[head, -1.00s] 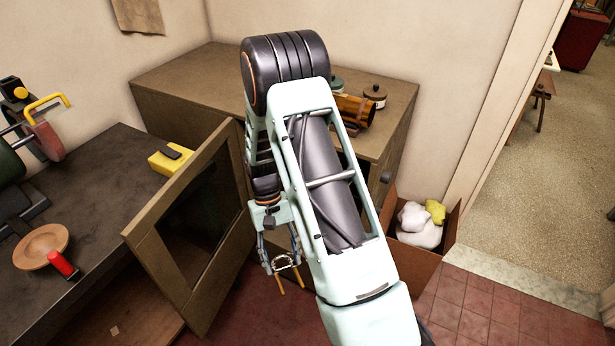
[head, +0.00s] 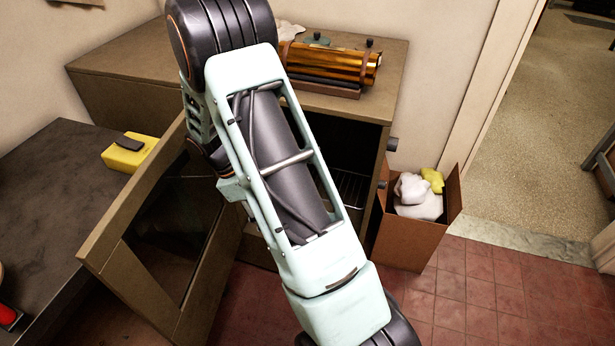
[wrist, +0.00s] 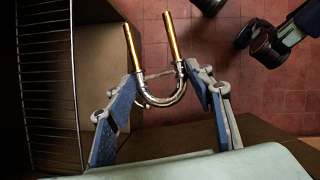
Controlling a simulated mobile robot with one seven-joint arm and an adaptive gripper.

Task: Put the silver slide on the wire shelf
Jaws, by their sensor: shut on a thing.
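The silver slide (wrist: 178,94) is a U-shaped tube with two brass-coloured legs. In the wrist view it sits between the blue pads of my gripper (wrist: 164,88), which is shut on it. Its legs point up in that picture. The wire shelf (wrist: 50,75) shows at the left of the wrist view, apart from the slide. In the head view, part of the wire shelf (head: 351,188) shows inside the dark open cabinet (head: 387,112). My arm hides the gripper and slide in the head view.
The cabinet door (head: 128,232) stands open at the left. A cardboard box (head: 405,245) with white and yellow cloths stands right of the cabinet. A dark workbench (head: 60,200) holds a yellow block (head: 129,153).

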